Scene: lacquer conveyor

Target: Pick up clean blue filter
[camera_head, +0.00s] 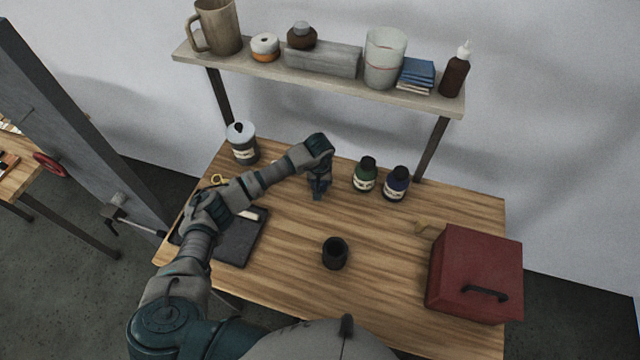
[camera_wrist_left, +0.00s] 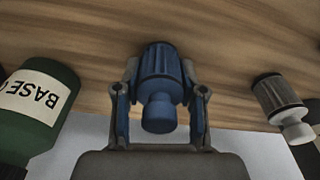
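The blue filter (camera_wrist_left: 160,85) has a ribbed body and a narrower rounded end, and shows in the left wrist view. My left gripper (camera_head: 318,190) is over the back of the wooden table; in the left wrist view its fingers (camera_wrist_left: 160,100) stand on both sides of the filter. They are very close to its ribbed body, but I cannot tell whether they press on it. In the head view the gripper and forearm hide the filter. A similar ribbed grey piece with a white end (camera_wrist_left: 280,108) is to the right in the wrist view. My right gripper is not in view.
A green bottle (camera_head: 364,178) and a dark blue bottle (camera_head: 396,186) stand right of my left gripper. A black cup (camera_head: 334,254) is nearer, a red box (camera_head: 475,272) at right, a dark tray (camera_head: 242,238) at left.

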